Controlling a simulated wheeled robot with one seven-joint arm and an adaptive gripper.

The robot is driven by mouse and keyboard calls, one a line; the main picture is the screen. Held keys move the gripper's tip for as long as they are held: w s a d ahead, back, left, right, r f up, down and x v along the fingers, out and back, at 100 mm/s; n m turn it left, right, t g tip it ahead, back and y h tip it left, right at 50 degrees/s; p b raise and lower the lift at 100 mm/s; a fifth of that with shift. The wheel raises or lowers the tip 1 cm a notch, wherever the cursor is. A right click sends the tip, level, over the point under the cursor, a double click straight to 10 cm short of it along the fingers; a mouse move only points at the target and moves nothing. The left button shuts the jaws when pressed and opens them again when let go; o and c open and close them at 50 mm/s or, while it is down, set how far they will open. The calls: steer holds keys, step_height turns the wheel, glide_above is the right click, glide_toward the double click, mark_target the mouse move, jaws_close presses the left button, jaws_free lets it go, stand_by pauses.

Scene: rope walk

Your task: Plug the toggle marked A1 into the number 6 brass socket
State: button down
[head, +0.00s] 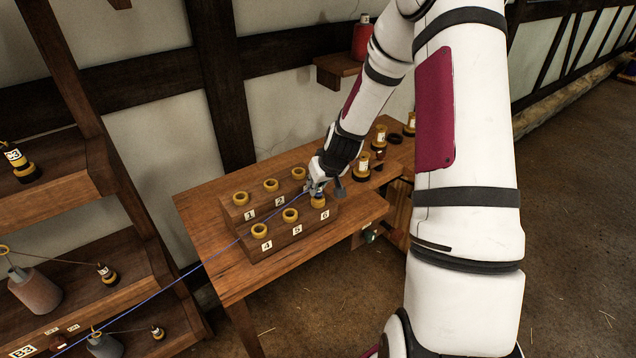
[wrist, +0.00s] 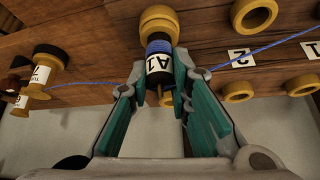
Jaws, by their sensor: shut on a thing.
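The toggle marked A1 (wrist: 158,66) has a white label and a blue band, with a blue cord at it. My gripper (wrist: 161,78) is shut on it; in the head view my gripper (head: 318,184) is over the front right corner of the socket block. The number 6 brass socket (wrist: 160,20) is directly at the toggle's blue end in the wrist view. It shows under my gripper in the head view (head: 318,202), beside its 6 label. The toggle is lined up with the socket; I cannot tell whether it is inside or just above it.
The wooden block (head: 272,246) carries the other brass sockets, with sockets 4 and 5 in the front row. Several brass-and-dark spools (head: 380,136) stand on the table to the right. A blue cord (head: 190,272) runs left past a shelf (head: 60,180) of weighted toggles.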

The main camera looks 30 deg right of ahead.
steer(key=shift+f, duration=0.1)
steer(key=c, duration=1.8)
jaws_free()
steer(key=shift+o, duration=0.2)
steer(key=p+v, duration=0.6)
steer(key=v, duration=0.5)
